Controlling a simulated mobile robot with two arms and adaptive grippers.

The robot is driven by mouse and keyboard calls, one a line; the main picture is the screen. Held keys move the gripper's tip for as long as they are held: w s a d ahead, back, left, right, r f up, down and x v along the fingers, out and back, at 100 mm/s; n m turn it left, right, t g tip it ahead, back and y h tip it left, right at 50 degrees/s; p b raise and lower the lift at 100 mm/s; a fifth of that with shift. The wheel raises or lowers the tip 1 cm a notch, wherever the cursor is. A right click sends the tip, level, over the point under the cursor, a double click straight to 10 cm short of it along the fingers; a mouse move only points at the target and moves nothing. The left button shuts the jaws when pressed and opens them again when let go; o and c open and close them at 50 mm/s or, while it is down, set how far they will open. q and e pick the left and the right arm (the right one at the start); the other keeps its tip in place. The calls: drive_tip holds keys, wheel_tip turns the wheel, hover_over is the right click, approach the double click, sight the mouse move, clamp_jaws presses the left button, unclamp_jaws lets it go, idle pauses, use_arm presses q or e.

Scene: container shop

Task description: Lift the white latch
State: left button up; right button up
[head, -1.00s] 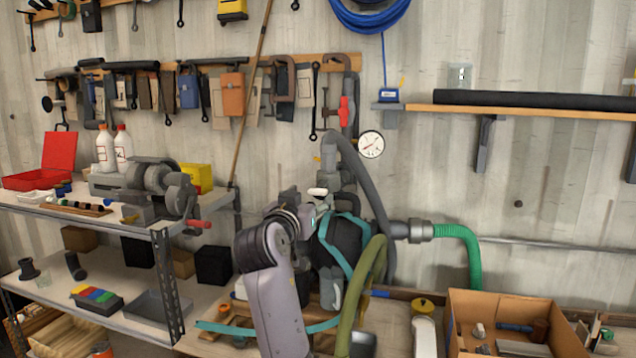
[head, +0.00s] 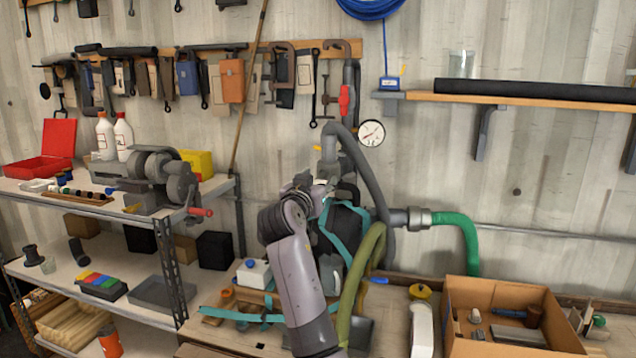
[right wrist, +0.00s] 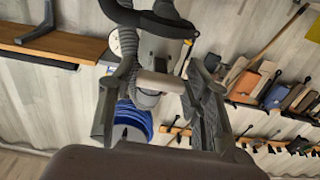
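A short white bar, which looks like the white latch (right wrist: 160,81), lies crosswise between the fingers of my right gripper in the right wrist view. It is fixed on a grey fitting (right wrist: 148,99). My right gripper (head: 321,196) reaches the pipework at the wall in the head view. Its two fingers stand well apart, one on each side of the bar, and I see a gap on at least the left side. In the head view the latch is hidden or too small to make out. My left gripper is not in view.
Grey hoses (head: 366,180) and an olive hose (head: 362,285) curve close around my right arm. A metal shelf (head: 120,202) stands left; a cardboard box (head: 470,345) stands right.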

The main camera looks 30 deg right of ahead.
drive_tip(key=c, duration=0.8)
drive_tip(key=shift+r+p, duration=0.25)
drive_tip(key=shift+p, duration=0.1)
drive_tip(key=r+g+y+p, duration=0.1)
drive_tip(key=p, duration=0.2)
drive_tip(key=shift+r+y, duration=0.1)
drive_tip(key=shift+y, duration=0.2)
drive_tip(key=shift+g+y+p, duration=0.3)
drive_tip(key=shift+y+p, duration=0.1)
drive_tip(key=shift+p, duration=0.3)
drive_tip(key=o, duration=1.2)
